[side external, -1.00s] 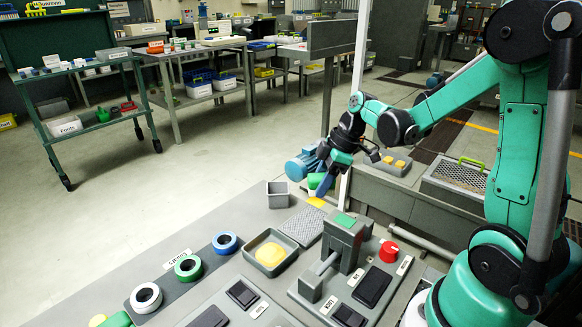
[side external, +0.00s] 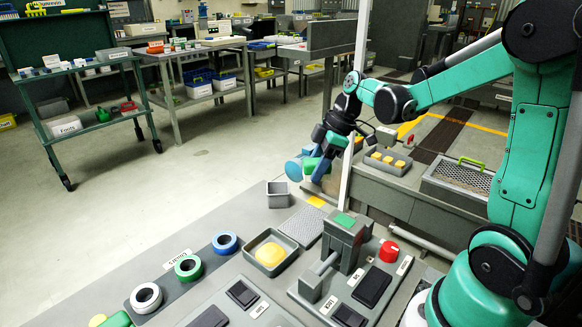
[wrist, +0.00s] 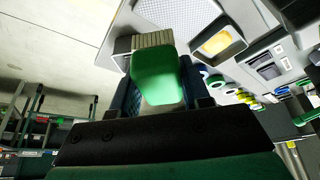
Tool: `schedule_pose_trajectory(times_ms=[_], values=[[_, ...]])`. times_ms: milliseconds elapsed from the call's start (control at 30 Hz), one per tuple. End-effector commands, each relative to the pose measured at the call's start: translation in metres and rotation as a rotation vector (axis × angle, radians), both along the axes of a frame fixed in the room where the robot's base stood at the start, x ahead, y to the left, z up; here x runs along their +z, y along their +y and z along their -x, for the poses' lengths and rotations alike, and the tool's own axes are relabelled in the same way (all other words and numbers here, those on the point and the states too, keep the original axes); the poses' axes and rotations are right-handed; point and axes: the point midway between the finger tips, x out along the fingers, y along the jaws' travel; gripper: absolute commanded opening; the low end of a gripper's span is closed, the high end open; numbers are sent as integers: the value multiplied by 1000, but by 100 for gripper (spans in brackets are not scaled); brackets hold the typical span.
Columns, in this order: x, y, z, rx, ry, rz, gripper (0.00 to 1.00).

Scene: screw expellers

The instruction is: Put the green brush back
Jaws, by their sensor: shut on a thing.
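The green brush (wrist: 158,78) is between my fingers in the wrist view, its smooth green back toward the camera and its pale bristles (wrist: 152,40) beyond it. My gripper (side external: 322,160) is shut on it.
On the bench (side external: 215,215) are an empty grey cup (side external: 277,194), a perforated mat (side external: 304,227), a tray with a yellow mass (side external: 270,255) and coloured rings (side external: 225,243). A white post (side external: 347,175) rises close by my gripper.

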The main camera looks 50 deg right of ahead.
Motion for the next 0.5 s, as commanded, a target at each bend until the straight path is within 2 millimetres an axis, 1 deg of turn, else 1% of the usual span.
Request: schedule_pose_trajectory(times_ms=[167, 200, 300, 400, 500], values=[[32, 24, -41, 125, 0, -1, 0], [41, 32, -50, 157, 0, -1, 0], [63, 54, -69, 235, 0, -1, 0], [81, 73, -81, 298, -1, -2, 0], [94, 87, -87, 339, 0, -2, 0]])
